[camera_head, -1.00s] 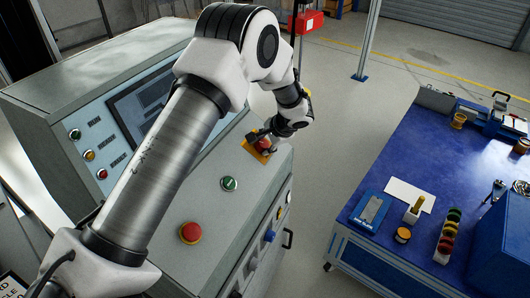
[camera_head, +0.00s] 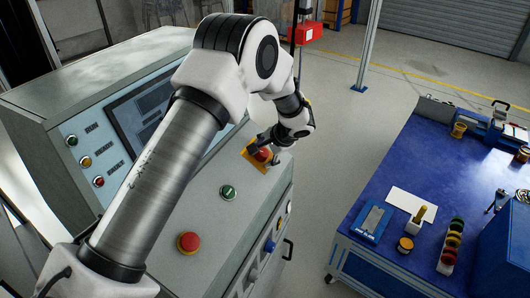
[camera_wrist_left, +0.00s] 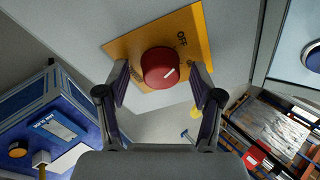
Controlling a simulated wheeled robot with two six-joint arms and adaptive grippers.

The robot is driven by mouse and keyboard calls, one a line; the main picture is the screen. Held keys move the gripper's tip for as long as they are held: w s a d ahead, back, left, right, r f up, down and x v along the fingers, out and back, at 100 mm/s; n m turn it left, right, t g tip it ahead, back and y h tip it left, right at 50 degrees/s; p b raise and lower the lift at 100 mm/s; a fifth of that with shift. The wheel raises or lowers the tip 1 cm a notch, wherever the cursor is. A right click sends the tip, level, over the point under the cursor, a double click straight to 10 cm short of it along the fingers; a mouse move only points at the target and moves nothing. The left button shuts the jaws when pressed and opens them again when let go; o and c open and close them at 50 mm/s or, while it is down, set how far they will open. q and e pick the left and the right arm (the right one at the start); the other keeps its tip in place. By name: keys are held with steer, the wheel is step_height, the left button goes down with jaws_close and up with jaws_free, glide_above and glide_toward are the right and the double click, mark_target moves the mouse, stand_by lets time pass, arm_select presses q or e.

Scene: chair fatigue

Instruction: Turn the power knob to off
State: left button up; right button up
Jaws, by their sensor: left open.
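The red power knob (camera_head: 262,155) sits on a yellow-orange plate (camera_head: 249,157) at the far right corner of the grey console top. In the left wrist view the round red knob (camera_wrist_left: 160,67) has a short white mark near its edge, and the plate (camera_wrist_left: 125,49) carries the word OFF. My left gripper (camera_head: 268,143) is at the knob. In the left wrist view my left gripper (camera_wrist_left: 159,84) is open, with one finger on each side of the knob; I cannot tell whether they touch it. The right gripper is not in view.
A green button (camera_head: 228,192) and a red button (camera_head: 189,242) stand on the console top, and a screen (camera_head: 143,105) is on its sloped panel. A blue workbench (camera_head: 400,160) with tools stands at the right. Open floor lies between bench and console.

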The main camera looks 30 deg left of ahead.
arm_select(q)
steer(key=shift+r, duration=0.1)
steer(key=v, duration=1.1)
steer(key=shift+d+r, duration=0.3)
steer(key=shift+s, duration=0.1)
